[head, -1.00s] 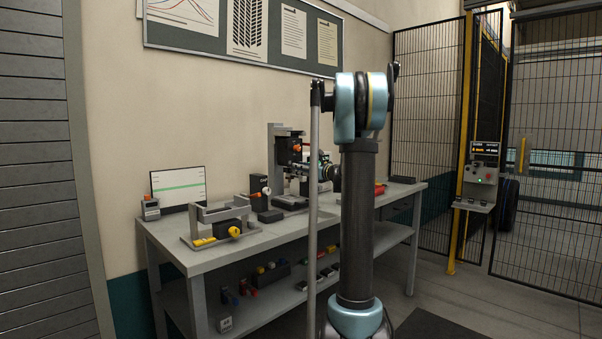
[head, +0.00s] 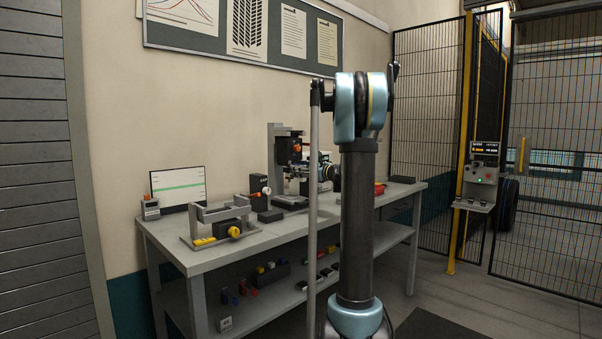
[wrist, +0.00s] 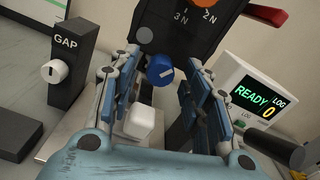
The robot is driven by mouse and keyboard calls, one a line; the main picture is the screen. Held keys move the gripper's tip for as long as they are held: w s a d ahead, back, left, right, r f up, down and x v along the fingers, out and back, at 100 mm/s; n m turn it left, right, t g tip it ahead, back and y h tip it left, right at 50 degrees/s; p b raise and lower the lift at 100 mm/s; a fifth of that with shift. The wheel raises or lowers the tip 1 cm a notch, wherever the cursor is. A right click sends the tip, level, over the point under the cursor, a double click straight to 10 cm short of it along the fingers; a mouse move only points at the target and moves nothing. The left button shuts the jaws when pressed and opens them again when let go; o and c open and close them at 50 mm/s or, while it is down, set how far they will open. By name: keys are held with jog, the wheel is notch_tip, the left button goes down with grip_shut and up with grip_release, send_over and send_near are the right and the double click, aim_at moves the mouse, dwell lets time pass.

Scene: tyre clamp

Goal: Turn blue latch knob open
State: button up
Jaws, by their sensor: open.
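The blue latch knob (wrist: 160,70) shows in the wrist view on the dark front of the clamp device (wrist: 180,25), just below its "3 N" and "2 N" marks. A pale line runs across the knob's face. My gripper (wrist: 165,85) is open, its two blue-padded fingers on either side of the knob in the picture. I cannot tell whether either finger touches it. A white block (wrist: 139,124) shows lower down between the fingers. In the head view the clamp device (head: 289,150) stands on the bench, and my arm hides part of that area.
A black GAP box (wrist: 68,60) with a white knob stands to the left in the wrist view. A display reading READY 0 (wrist: 258,102) stands to the right. On the bench (head: 205,262), a grey fixture with a yellow knob (head: 234,232) sits at the front left.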

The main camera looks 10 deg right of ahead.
jog(key=v, duration=1.2)
jog(key=shift+w, duration=0.1)
